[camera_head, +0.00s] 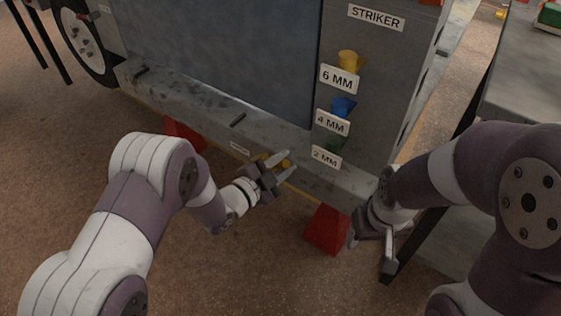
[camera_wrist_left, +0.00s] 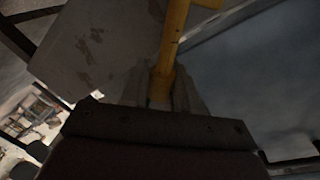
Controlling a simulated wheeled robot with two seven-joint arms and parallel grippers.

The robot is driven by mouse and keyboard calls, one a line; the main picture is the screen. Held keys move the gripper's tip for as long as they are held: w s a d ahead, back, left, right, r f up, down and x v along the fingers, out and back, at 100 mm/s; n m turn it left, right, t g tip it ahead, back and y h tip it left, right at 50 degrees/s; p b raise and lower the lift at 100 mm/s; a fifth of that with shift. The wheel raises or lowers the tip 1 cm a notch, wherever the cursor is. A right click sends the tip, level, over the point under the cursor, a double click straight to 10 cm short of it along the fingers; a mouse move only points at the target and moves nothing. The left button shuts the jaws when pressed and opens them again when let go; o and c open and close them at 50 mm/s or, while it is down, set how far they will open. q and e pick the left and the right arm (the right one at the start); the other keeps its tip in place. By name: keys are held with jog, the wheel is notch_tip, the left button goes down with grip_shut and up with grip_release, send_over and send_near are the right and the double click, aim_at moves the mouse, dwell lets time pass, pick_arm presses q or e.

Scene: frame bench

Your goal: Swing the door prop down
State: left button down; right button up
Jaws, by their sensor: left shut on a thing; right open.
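My left gripper (camera_head: 280,168) is at the lower front edge of the grey frame (camera_head: 225,118), left of the 2 MM label. It is shut on a yellow bar, the door prop (camera_head: 286,163), of which only small parts show past the fingers. In the left wrist view the yellow door prop (camera_wrist_left: 174,40) runs up from between the fingertips (camera_wrist_left: 160,88) and bends or meets another yellow part at the top. The grey door panel (camera_head: 235,50) stands behind. My right gripper (camera_head: 374,245) is open and empty, beside a red support block.
Yellow, blue (camera_head: 344,105) and green pieces sit on the right post by the 6 MM, 4 MM and 2 MM labels. Red blocks (camera_head: 327,230) stand under the frame. A dark-legged table (camera_head: 520,90) is at right. Brown floor lies in front.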

pick_arm(q)
jog(key=shift+f, duration=0.1)
jog(key=c, duration=1)
grip_release()
